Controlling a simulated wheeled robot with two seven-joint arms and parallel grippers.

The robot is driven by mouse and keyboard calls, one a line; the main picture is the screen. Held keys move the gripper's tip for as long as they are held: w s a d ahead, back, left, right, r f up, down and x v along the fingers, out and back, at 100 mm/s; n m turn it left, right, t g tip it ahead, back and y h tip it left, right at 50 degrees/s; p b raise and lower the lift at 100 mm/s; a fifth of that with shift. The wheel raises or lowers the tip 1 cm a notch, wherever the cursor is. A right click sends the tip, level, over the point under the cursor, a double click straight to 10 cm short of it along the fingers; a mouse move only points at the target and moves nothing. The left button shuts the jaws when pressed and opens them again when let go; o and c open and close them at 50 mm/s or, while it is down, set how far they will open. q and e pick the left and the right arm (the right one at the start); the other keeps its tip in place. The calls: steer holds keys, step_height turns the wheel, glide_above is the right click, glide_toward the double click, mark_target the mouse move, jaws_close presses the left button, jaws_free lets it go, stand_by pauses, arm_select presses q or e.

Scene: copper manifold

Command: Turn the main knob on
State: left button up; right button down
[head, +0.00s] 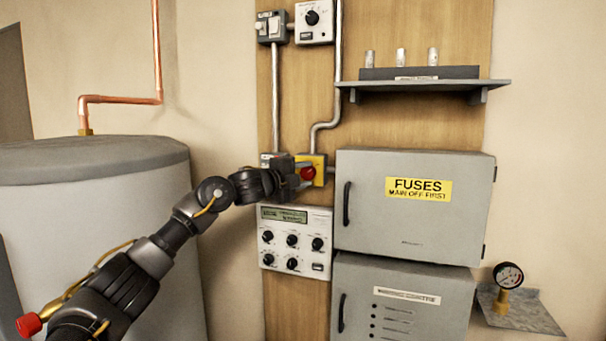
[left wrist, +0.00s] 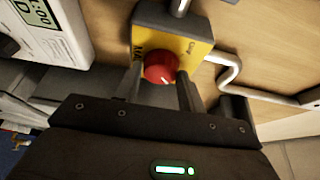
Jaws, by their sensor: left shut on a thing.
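The main knob (head: 307,173) is a round red knob on a small yellow-faced box (head: 319,161), on the wooden board left of the fuse cabinet. My left gripper (head: 303,175) reaches it from the left and is shut on the knob. In the left wrist view the red knob (left wrist: 161,67) sits between the two fingers, with a white pointer mark on its face. The yellow plate (left wrist: 187,45) around it carries black lettering, partly hidden by the fingers. My right gripper is in neither view.
A grey cabinet labelled FUSES (head: 415,215) stands just right of the knob. A controller panel with several black dials (head: 296,243) is below. A shelf (head: 425,84) with small cylinders is above. A large tank (head: 90,230) stands left, and a gauge (head: 507,277) right.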

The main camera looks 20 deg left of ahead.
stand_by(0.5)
arm_select(q)
steer(key=o, duration=1)
steer(key=shift+c, duration=0.2)
steer(key=shift+s+a+f+b, duration=0.15)
steer(key=shift+s+a+b, duration=0.05)
steer(key=shift+s+b, duration=0.25)
steer(key=b+v, duration=0.5)
steer(key=v, duration=0.4)
steer(key=shift+s+a, duration=0.2)
steer(key=shift+s, duration=0.15)
steer(key=shift+d, duration=0.1)
